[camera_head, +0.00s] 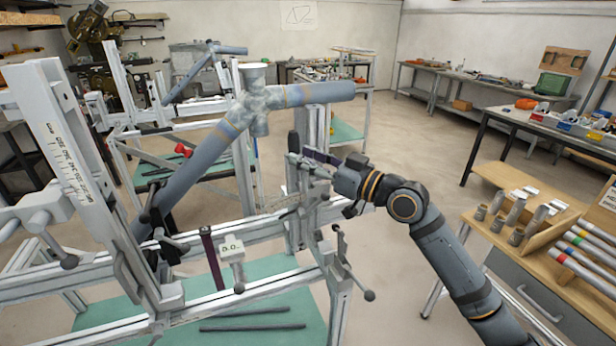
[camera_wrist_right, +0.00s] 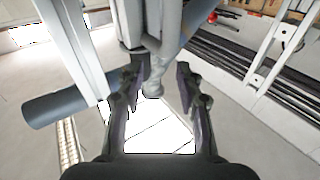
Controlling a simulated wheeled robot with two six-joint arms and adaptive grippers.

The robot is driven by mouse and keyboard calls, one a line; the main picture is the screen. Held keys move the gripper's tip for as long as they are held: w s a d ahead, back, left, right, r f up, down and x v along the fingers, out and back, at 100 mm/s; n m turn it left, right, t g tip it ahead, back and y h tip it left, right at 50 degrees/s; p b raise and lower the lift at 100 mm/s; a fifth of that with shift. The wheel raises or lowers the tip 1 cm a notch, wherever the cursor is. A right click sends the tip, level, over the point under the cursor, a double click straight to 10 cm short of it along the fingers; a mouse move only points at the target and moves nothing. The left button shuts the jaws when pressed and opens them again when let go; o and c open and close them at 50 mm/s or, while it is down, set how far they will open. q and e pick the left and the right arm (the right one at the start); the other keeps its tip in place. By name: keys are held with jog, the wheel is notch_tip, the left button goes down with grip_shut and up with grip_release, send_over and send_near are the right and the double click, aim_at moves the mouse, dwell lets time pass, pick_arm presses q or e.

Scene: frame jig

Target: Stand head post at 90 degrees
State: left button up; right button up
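The frame jig (camera_head: 120,262) fills the left half of the head view. A metal upright (camera_head: 313,128) stands roughly vertical in its middle and looks like the head post; no angle reading on it can be made out. A wide post with a printed scale (camera_head: 66,160) leans at the left. My right gripper (camera_head: 306,158) is at the middle upright. In the wrist view, its two fingers (camera_wrist_right: 160,88) are apart, with a grey rounded knob or lever end (camera_wrist_right: 153,89) between them; contact cannot be told. My left gripper is not in view.
Blue-grey tubes joined at a mottled lug (camera_head: 259,104) sit on the jig. Black lever handles (camera_head: 341,252) stick out below my right gripper. A wooden-topped bench (camera_head: 480,240) with tube parts stands at the right. Open floor (camera_head: 415,140) lies behind my right arm.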

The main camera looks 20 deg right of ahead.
notch_tip(320, 180, up, 5)
jog(key=shift+f, duration=0.1)
jog(key=shift+c, duration=0.2)
